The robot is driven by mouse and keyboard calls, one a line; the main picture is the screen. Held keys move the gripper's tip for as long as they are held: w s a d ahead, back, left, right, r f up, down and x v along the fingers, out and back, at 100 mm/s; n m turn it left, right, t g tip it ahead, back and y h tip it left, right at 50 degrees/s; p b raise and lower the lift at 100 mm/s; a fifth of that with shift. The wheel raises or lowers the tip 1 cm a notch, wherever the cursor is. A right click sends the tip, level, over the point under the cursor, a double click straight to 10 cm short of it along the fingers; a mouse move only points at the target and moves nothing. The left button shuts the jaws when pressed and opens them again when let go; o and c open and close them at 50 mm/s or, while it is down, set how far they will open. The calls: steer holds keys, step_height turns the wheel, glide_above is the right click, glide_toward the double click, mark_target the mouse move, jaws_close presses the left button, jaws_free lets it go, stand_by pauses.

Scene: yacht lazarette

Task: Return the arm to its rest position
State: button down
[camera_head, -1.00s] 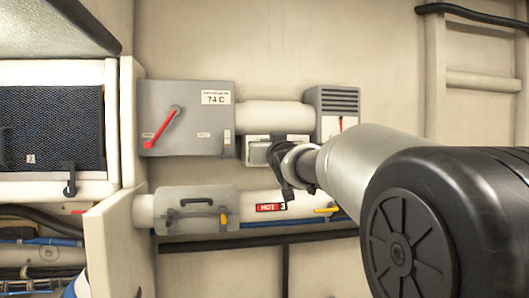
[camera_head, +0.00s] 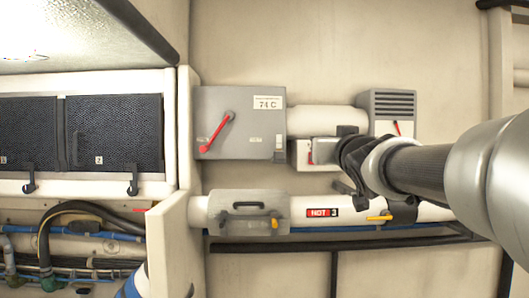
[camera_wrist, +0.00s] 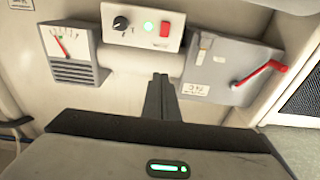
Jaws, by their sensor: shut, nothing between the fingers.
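My arm reaches in from the right in the head view, and my gripper (camera_head: 348,160) is at its end, in front of the wall equipment. In the wrist view the two dark fingers (camera_wrist: 163,98) stand side by side, pressed together with nothing between them. In the head view the gripper covers part of this panel. I cannot tell the exact gap to the wall.
A grey box with a red lever (camera_head: 240,122) is left of the gripper; a vented gauge box (camera_head: 389,108) is behind to the right. A white pipe marked HOT 3 (camera_head: 345,208) runs below. An open panel door (camera_head: 172,245) juts out at lower left.

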steer(key=s+a+f+g+p, duration=0.2)
steer(key=s+f+g, duration=1.1)
steer(key=s+f, duration=1.9)
steer(key=shift+a+f+g, duration=0.3)
steer(key=shift+a+f, duration=0.3)
steer(key=shift+f, duration=0.15)
